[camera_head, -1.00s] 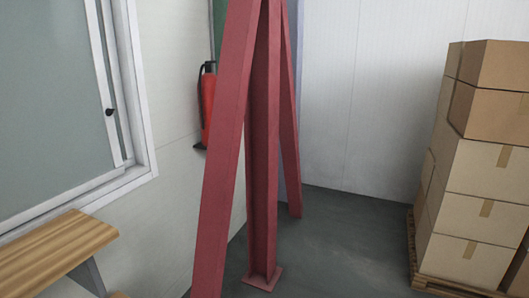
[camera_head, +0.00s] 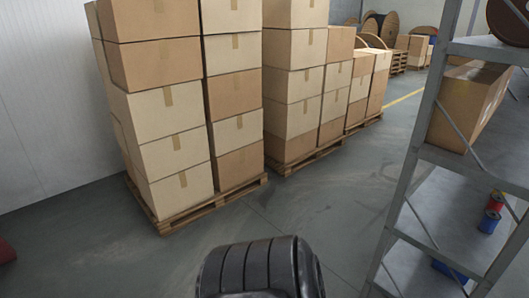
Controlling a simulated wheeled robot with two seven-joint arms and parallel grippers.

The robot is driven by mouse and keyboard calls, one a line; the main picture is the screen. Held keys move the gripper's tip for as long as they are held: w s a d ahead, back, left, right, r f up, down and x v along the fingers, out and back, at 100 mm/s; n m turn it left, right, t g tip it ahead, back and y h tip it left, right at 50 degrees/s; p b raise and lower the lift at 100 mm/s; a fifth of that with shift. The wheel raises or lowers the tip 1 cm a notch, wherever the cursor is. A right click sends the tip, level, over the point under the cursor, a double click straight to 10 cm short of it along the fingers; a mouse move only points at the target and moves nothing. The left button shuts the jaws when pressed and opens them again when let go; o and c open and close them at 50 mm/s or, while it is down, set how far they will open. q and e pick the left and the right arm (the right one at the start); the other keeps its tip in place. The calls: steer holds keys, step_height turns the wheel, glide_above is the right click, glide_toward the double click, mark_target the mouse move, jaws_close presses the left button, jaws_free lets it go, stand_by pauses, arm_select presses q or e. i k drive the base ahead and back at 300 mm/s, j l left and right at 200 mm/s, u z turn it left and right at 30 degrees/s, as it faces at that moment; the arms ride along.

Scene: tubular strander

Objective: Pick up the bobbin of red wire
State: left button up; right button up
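A small red item that looks like the bobbin of red wire (camera_head: 495,202) sits on the middle level of the grey metal shelf (camera_head: 439,129) at the right edge. A blue bobbin (camera_head: 488,222) stands right in front of it. The red one is small and partly hidden in this view, so its wire cannot be made out clearly. Neither of my grippers is in view.
Stacks of cardboard boxes (camera_head: 168,127) stand on wooden pallets (camera_head: 208,208) at the left and middle. A box (camera_head: 462,105) and a brown spool (camera_head: 510,20) are on the shelf's upper levels. Grey floor (camera_head: 330,215) is free between pallets and shelf.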

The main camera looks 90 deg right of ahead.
mark_target(495, 203)
steer(key=z, duration=4.45)
steer(key=i+l+z, duration=0.1)
steer(key=i, duration=0.35)
steer(key=i+l+z, duration=0.1)
steer(key=i+l, duration=0.2)
steer(key=i, duration=0.15)
